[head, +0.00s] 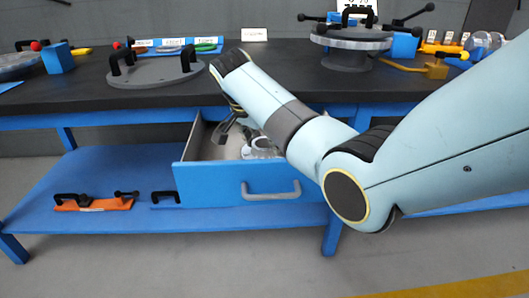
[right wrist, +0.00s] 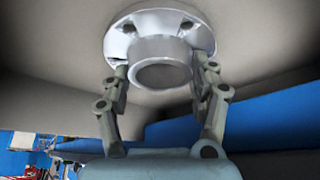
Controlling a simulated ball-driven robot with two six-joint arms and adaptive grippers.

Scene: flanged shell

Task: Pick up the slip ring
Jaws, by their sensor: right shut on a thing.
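The slip ring (right wrist: 160,45) is a silver-grey flanged ring with a short round collar and holes in its flange. My right gripper (right wrist: 162,78) is shut on it in the right wrist view, with one finger on each side of the collar. In the head view, the slip ring (head: 260,150) shows as a pale shape inside the open drawer, partly hidden by my right arm. My right gripper (head: 238,128) reaches down into that drawer. Whether the ring touches the drawer floor I cannot tell. My left gripper is not in view.
The blue-fronted drawer (head: 215,186) stands open under the dark worktop (head: 120,98). A round lid with black handles (head: 155,73) lies on the worktop, and a flanged shell (head: 350,45) stands at the back right. An orange tool (head: 95,204) lies on the lower blue shelf.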

